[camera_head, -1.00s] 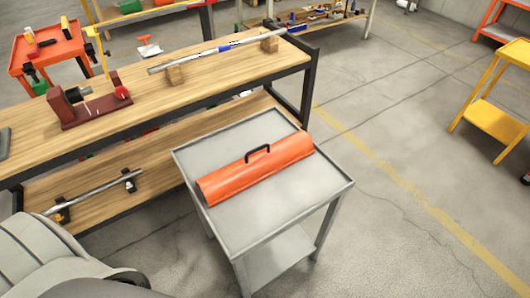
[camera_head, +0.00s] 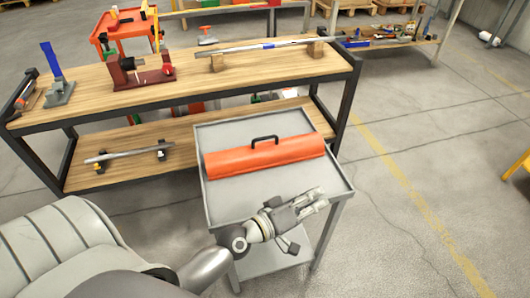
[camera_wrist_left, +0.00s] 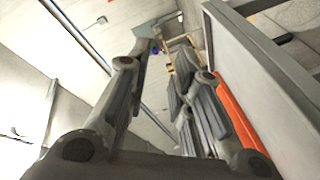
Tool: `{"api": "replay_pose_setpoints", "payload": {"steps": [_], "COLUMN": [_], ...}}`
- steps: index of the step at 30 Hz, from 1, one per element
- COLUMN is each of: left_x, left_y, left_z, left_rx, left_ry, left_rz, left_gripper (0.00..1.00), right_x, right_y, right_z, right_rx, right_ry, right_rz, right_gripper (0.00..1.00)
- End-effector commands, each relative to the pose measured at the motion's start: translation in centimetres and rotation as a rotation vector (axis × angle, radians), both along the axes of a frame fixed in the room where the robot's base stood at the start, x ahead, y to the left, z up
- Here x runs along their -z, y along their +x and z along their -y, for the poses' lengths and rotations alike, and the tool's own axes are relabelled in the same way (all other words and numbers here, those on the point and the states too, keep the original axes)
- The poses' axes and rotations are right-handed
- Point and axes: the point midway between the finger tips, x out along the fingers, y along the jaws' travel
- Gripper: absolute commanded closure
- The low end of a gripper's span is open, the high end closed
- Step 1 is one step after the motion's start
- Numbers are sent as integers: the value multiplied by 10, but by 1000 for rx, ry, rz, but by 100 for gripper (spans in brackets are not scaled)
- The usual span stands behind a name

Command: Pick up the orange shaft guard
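The orange shaft guard (camera_head: 264,156) is a long, half-round cover with a black handle (camera_head: 264,140) on top. It lies on the tray of a grey cart (camera_head: 222,207), and part of its orange side shows at the right in the left wrist view (camera_wrist_left: 240,110). My left gripper (camera_head: 318,197) is in front of the guard, near the cart's front edge, and apart from it. Its fingers are spread and empty in the left wrist view (camera_wrist_left: 155,85). My right gripper is not in view.
A wooden workbench (camera_head: 110,90) stands behind the cart, holding a red fixture (camera_head: 143,75) and a long shaft (camera_head: 255,45) on wooden blocks. Another shaft (camera_head: 128,153) is on its lower shelf. The cart has a raised rim. Open floor (camera_head: 420,170) lies to the right.

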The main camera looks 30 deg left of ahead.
Motion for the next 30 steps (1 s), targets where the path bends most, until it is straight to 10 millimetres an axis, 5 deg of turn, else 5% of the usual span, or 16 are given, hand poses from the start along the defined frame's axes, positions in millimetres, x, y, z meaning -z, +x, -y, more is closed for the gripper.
{"api": "replay_pose_setpoints", "payload": {"steps": [7, 15, 18, 23, 30], "left_x": [-16, 7, 17, 23, 23], "left_y": [31, 46, 45, 49, 82], "left_z": [-59, -158, -180, -197, -211], "left_rx": [-247, -629, -724, -784, -786], "left_ry": [-267, -533, -583, -613, -612], "left_rz": [74, 105, 108, 110, 111], "left_gripper": [79, 79, 79, 79, 79], "right_x": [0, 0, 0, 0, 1], "right_y": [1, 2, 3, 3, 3], "right_z": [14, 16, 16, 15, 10], "right_rx": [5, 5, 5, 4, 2], "right_ry": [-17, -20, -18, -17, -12], "right_rz": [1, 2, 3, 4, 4], "right_gripper": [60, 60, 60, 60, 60]}}
